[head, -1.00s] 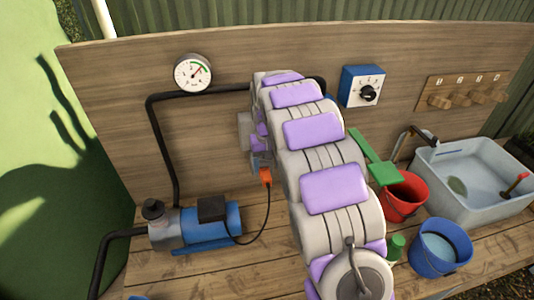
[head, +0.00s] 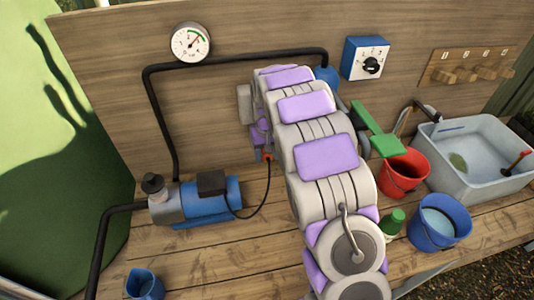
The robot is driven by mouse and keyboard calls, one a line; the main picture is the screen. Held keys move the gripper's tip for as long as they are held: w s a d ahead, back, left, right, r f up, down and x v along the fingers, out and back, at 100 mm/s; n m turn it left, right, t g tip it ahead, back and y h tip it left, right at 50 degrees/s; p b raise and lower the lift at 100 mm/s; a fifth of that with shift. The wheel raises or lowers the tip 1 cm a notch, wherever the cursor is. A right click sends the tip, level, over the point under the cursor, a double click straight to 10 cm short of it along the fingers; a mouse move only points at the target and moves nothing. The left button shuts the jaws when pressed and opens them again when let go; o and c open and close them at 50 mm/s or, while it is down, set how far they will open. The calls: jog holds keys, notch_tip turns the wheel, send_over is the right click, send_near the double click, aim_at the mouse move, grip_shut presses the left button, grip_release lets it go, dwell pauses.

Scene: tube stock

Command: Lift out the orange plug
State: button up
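The orange plug (head: 267,156) shows as a small patch at the back of the bench, just below my gripper (head: 261,143). A black cord runs from it down to the blue pump (head: 205,203). My gripper is at the far end of my grey and purple arm and partly hidden by it. Its fingertips are too small and covered to show whether they are open or touching the plug. The socket under the plug cannot be made out.
A gauge (head: 190,42), black pipe (head: 240,60) and blue dial box (head: 366,58) are on the wooden backboard (head: 215,110). To the right stand a red bucket (head: 402,172), green bottle (head: 392,223), blue bucket (head: 438,222) and sink (head: 480,190). A blue cup (head: 145,284) stands front left.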

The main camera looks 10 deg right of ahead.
jog(key=c, duration=0.9)
jog(key=shift+s, duration=0.3)
jog(key=shift+s, duration=0.7)
jog(key=shift+s, duration=0.65)
jog(key=shift+s, duration=0.35)
jog(key=shift+s, duration=0.65)
jog(key=shift+s, duration=0.35)
jog(key=shift+r, duration=0.1)
